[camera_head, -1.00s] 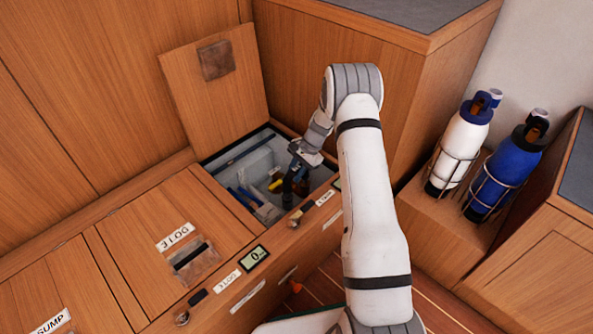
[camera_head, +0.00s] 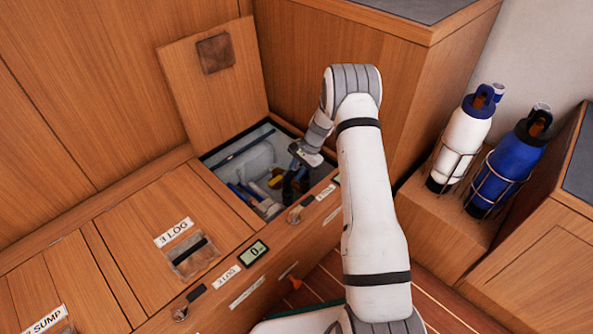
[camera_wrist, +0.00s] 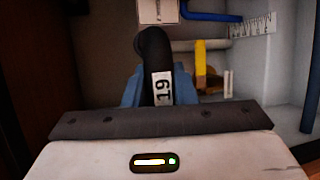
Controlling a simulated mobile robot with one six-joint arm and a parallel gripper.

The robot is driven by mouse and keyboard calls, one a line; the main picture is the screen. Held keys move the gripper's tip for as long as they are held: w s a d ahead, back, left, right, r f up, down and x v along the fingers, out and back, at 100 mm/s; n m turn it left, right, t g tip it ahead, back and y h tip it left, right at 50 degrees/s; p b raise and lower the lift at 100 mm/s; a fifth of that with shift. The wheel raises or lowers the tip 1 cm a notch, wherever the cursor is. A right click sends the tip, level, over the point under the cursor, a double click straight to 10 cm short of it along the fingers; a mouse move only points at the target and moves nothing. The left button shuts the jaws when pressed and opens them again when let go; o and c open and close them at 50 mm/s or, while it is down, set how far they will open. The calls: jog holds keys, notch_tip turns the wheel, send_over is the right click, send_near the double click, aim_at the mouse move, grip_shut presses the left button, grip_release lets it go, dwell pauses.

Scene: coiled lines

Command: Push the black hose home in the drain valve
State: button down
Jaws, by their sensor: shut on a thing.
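The black hose (camera_wrist: 155,50) with a white tag reading 19 stands between the blue fingers of my gripper (camera_wrist: 158,92) in the wrist view. My gripper is shut on it. In the head view my gripper (camera_head: 296,180) reaches down into an open locker (camera_head: 208,163), and the hose there is a dark shape I cannot separate from the fingers. The hose's upper end curves out toward a pale part (camera_wrist: 158,12) at the top of the wrist view. I cannot make out the drain valve, nor how the hose end sits against it.
The raised wooden lid (camera_head: 215,95) leans behind the locker. Closed wooden lids (camera_head: 130,265) lie left; bottles (camera_head: 505,165) stand right.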

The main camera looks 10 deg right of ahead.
jog(key=shift+f, duration=0.3)
jog(key=c, duration=0.7)
grip_release()
jog(key=shift+r, duration=0.15)
jog(key=shift+r+p, duration=2.25)
jog(key=shift+r, duration=1.2)
